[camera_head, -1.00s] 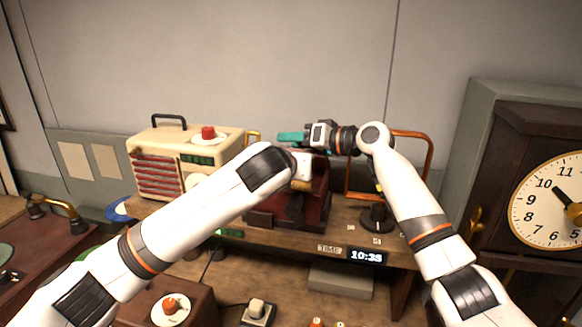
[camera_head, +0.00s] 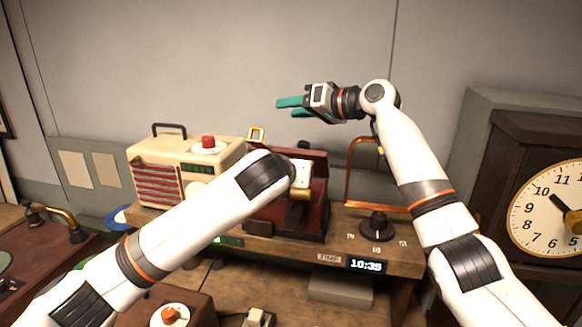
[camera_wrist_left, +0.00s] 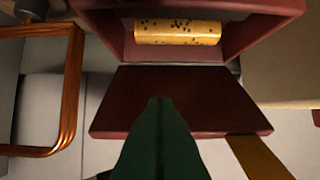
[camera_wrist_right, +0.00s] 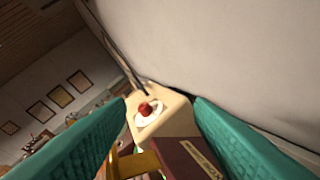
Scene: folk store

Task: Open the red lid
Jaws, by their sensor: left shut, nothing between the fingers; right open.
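The dark red box (camera_head: 262,215) stands on the bench shelf. Its red lid (camera_head: 315,158) stands raised at the back. In the left wrist view the lid's panel (camera_wrist_left: 215,95) lies beyond the open box (camera_wrist_left: 118,30), with a yellow dotted roller (camera_wrist_left: 178,32) inside. My left gripper (camera_wrist_left: 160,102) is shut and empty, its green fingers in front of the lid; whether they touch it cannot be told. The arm hides them in the head view. My right gripper (camera_head: 290,107) is open and empty, above the lid. The lid also shows in the right wrist view (camera_wrist_right: 178,155).
A cream radio (camera_head: 150,150) with a red knob on top stands left of the box. A copper frame (camera_head: 352,170) and black dial (camera_head: 377,225) stand right. A large clock (camera_head: 550,200) is at far right.

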